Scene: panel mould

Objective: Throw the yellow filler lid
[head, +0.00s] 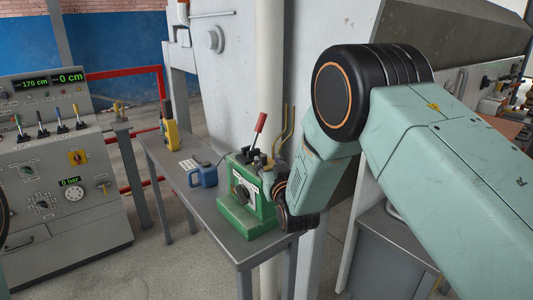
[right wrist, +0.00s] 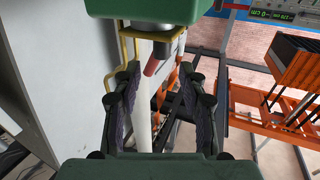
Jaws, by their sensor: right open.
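A green pump unit (head: 247,203) with a red-handled lever (head: 260,123) stands on the grey side table. Its green body (right wrist: 150,8) fills the top of the right wrist view, with a grey cylinder and the red handle (right wrist: 153,66) below it. I cannot clearly make out a yellow filler lid in either view. My right gripper (head: 283,205) is beside the pump's right side, partly hidden by my own arm. In the right wrist view its two dark fingers (right wrist: 157,88) are spread apart with nothing held between them.
A blue jug (head: 203,175) and a yellow device (head: 169,130) stand farther back on the table (head: 190,202). Thin yellow pipes (head: 286,130) rise behind the pump, near a white column (head: 269,60). A control console (head: 60,190) stands at the left.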

